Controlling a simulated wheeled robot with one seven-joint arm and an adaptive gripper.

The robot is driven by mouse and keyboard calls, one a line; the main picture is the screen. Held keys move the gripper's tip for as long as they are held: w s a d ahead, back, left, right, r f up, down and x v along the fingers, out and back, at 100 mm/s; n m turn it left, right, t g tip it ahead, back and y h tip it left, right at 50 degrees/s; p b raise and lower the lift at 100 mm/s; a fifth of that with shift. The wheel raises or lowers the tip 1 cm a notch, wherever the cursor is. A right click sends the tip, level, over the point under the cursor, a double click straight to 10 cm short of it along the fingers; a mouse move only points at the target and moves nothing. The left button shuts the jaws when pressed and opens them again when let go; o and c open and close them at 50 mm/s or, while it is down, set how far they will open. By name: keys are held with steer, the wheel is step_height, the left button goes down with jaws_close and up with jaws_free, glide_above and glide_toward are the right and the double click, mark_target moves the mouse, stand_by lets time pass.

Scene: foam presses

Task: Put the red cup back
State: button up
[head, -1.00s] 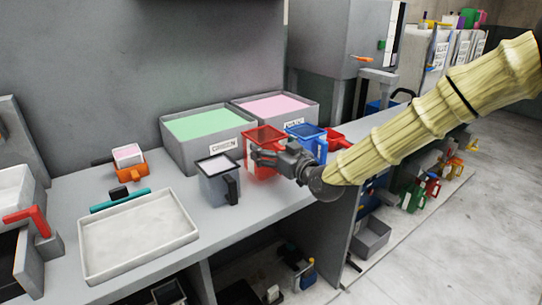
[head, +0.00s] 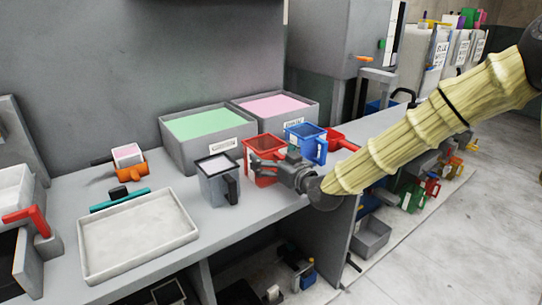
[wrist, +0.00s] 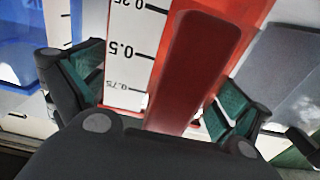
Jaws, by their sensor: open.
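The red cup (head: 262,146) stands on the grey counter in front of the green-filled bin. In the wrist view its red handle (wrist: 200,65) rises beside a white scale strip (wrist: 130,50) marked 0.5 and 0.75. My gripper (head: 275,168) is at the near right side of the cup. In the wrist view my gripper (wrist: 165,90) is open, with the handle between its two teal-padded fingers and a gap visible on each side. My gripper hides part of the cup in the head view.
A grey cup (head: 217,182) stands close to the left and a blue cup (head: 305,140) close to the right. Behind are the green-filled bin (head: 165,148) and the pink-filled bin (head: 312,112). A white tray (head: 88,262) lies at the front left.

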steer(key=shift+r, duration=0.1)
steer(key=v, duration=1.2)
